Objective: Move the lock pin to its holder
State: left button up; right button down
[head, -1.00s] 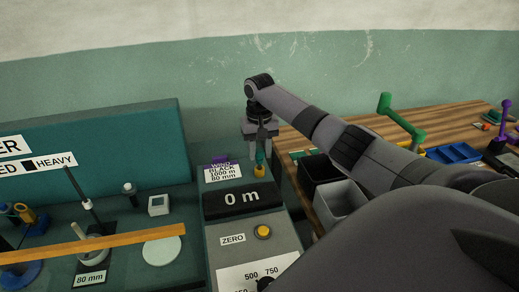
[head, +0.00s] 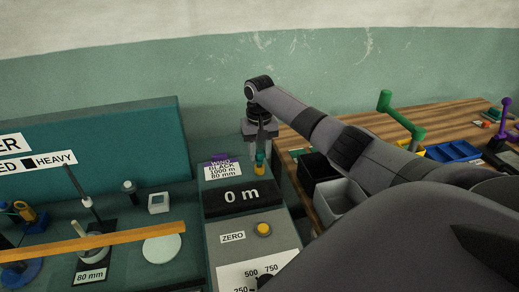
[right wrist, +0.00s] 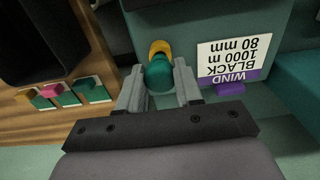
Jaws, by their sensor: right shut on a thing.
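The lock pin appears to be the small teal piece (head: 260,157) at the far end of the grey counter unit. In the right wrist view the rounded teal piece (right wrist: 160,74) sits between my fingers, with a yellow part (right wrist: 160,48) just beyond it. In the head view the yellow part (head: 259,170) is directly below the teal. I cannot tell whether the yellow belongs to the pin or to a holder. My right gripper (head: 260,148) points down and is shut on the teal piece; it also shows in the right wrist view (right wrist: 159,82). My left gripper is out of view.
The counter unit has a "0 m" display (head: 241,197), a yellow ZERO button (head: 264,229) and a "WIND BLACK" card (head: 223,171). A black bin (head: 316,172) and grey bin (head: 339,203) stand to the right. A wooden bar (head: 95,243) crosses the left side.

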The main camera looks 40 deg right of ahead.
aim_at(260, 151)
jog(key=shift+f, duration=0.4)
jog(key=shift+f, duration=0.35)
dwell(0.3)
jog(key=c, duration=0.7)
grip_release()
jog(key=shift+o, duration=0.2)
jog(key=shift+r+b, duration=0.3)
jog(key=shift+r, duration=3.3)
